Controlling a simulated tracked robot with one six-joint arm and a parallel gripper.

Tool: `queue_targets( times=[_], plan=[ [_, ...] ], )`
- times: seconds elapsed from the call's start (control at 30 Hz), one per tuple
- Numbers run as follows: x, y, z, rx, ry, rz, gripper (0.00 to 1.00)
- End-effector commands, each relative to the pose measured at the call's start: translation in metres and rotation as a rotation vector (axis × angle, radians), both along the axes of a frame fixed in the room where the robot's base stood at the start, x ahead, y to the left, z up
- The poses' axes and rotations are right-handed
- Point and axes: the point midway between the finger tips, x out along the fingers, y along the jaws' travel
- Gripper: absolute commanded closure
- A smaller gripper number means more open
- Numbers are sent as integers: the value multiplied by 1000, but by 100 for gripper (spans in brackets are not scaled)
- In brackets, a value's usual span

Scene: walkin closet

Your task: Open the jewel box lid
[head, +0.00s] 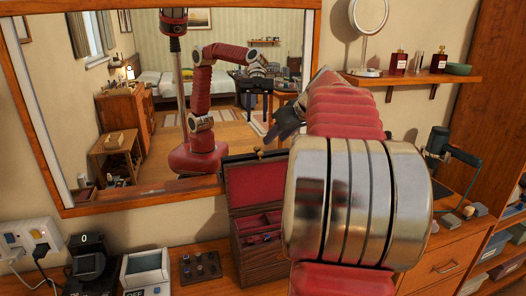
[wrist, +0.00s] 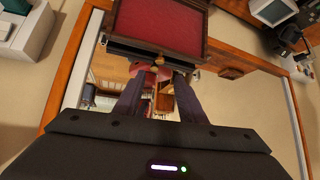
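The jewel box (head: 262,258) is a dark wooden box on the dresser top, below the mirror. Its lid (head: 256,183) stands raised at the back, with the red lining facing out. Red-lined compartments show inside the box. In the wrist view the red-lined lid (wrist: 160,24) is at the top, just beyond my fingertips. My gripper (wrist: 160,76) has its two dark fingers apart, with nothing seen between them. In the head view my gripper (head: 287,122) is dark, above and right of the lid's top edge. Whether a finger touches the lid I cannot tell.
A large wood-framed mirror (head: 45,130) stands close behind the box and reflects my arm and a bedroom. A ring tray (head: 200,267) and a white device (head: 146,270) sit left of the box. A shelf (head: 415,80) with perfume bottles is at upper right.

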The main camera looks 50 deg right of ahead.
Motion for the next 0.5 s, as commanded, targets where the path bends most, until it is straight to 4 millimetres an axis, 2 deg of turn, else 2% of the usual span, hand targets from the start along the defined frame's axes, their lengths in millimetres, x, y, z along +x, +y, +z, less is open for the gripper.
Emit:
queue_targets(
  times=[0.5],
  plan=[
    [56, -12, -58, 1, 2, 1, 63]
  ],
)
